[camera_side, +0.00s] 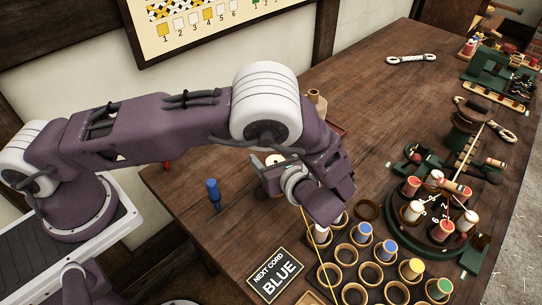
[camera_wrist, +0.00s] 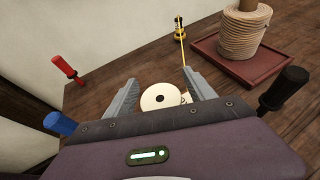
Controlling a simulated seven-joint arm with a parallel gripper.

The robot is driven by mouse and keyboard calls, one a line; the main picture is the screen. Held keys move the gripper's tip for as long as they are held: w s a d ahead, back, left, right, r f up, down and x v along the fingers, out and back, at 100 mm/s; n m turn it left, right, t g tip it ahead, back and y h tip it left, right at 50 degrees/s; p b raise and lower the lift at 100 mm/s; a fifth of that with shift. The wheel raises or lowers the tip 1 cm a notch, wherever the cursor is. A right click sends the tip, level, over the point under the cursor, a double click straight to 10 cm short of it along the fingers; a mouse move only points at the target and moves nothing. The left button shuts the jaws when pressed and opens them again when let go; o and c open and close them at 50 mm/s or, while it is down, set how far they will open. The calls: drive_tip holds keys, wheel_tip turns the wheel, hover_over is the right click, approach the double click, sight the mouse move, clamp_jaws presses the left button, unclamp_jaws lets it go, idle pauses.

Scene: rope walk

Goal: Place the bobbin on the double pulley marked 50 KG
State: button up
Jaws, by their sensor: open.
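My gripper (camera_wrist: 160,92) is open, fingers spread on either side of a cream round-topped piece with a dark centre hole (camera_wrist: 158,97). It looks like a bobbin, but I cannot tell for sure; a second pale edge shows at its lower right. In the side view a pale disc (camera_side: 275,160) shows behind my wrist, and my arm hides the fingertips. More bobbins with blue (camera_side: 365,229), yellow (camera_side: 411,268) and green (camera_side: 439,288) tops stand in the ring rack. I cannot make out a pulley marked 50 KG.
A rope spool (camera_wrist: 240,30) stands on a red tray (camera_wrist: 215,57). A round green stand with bobbins (camera_side: 437,248) and a "NEXT CORD BLUE" sign (camera_side: 276,274) are nearby.

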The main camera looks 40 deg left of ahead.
drive_tip(key=v, duration=1.2)
drive_tip(key=s+a+r+n+g+h, duration=0.2)
drive_tip(key=a+r+n+h, duration=0.1)
drive_tip(key=a+r+n, duration=0.3)
drive_tip(key=s+a+r+n+g+h, duration=0.2)
drive_tip(key=a+r+n+g+h, duration=0.15)
drive_tip(key=r, duration=0.45)
drive_tip(key=s+a+r+n+t+h, duration=0.2)
drive_tip(key=s+r+n+t+h, duration=0.1)
drive_tip(key=s+n, duration=0.3)
drive_tip(key=s+a+r+n+t+h, duration=0.3)
drive_tip(key=s+r+n, duration=0.1)
drive_tip(key=s+n, duration=0.3)
drive_tip(key=shift+s+r, duration=0.35)
drive_tip(key=shift+s, duration=0.85)
